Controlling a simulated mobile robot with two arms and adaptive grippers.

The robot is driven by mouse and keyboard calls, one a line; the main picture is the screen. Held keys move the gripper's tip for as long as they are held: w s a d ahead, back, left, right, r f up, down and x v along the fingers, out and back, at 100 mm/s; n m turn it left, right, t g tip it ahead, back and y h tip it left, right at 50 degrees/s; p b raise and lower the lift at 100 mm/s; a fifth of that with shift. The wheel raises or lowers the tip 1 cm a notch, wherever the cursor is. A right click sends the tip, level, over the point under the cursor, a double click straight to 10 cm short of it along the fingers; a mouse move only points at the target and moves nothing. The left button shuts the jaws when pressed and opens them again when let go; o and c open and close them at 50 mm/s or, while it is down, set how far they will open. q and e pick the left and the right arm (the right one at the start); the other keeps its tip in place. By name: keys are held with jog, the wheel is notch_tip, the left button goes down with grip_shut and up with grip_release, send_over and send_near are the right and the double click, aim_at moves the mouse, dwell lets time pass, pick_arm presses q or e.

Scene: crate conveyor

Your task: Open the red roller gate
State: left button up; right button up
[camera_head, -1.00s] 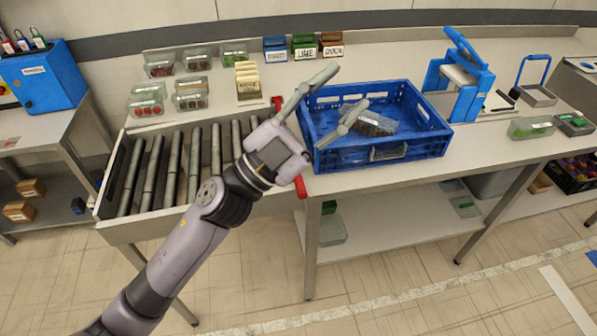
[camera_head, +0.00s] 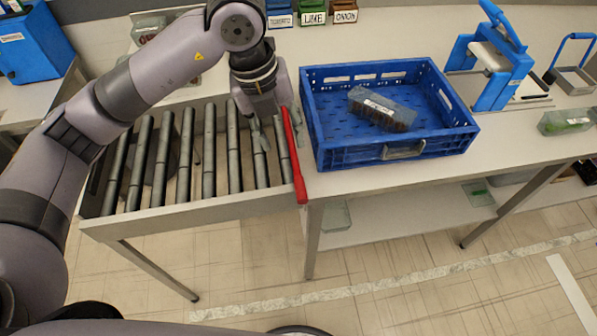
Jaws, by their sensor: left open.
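The red roller gate (camera_head: 298,180) is a narrow red bar across the right end of the roller conveyor (camera_head: 209,152), between the rollers and the worktable. My left gripper (camera_head: 278,145) is open and points down at the gate's far part. One finger is over the rollers to the left of the bar. The other finger shows at the bar, its tip just right of it. I cannot tell whether either finger touches the gate. My right gripper is not in view.
A blue crate (camera_head: 400,152) holding a clear labelled pack (camera_head: 382,109) stands just right of the gate. A blue press (camera_head: 492,60) is farther right. Labelled bins (camera_head: 312,14) stand at the back. The rollers left of my gripper are bare.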

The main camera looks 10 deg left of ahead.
aim_at(299, 181)
pick_arm(q)
jog(key=d+f+p, duration=0.1)
jog(key=f, duration=0.3)
jog(key=d+f+p, duration=0.1)
jog(key=f, duration=0.4)
jog(key=f+p, duration=0.1)
jog(key=f, duration=0.4)
jog(key=shift+w+d+f, duration=0.15)
jog(key=shift+w+d, duration=0.2)
jog(key=shift+d, duration=0.05)
jog(key=shift+d+f, duration=0.1)
jog(key=shift+f, duration=0.4)
jog(key=shift+w, duration=0.1)
jog(key=shift+c, duration=0.5)
jog(key=c, duration=0.8)
grip_shut()
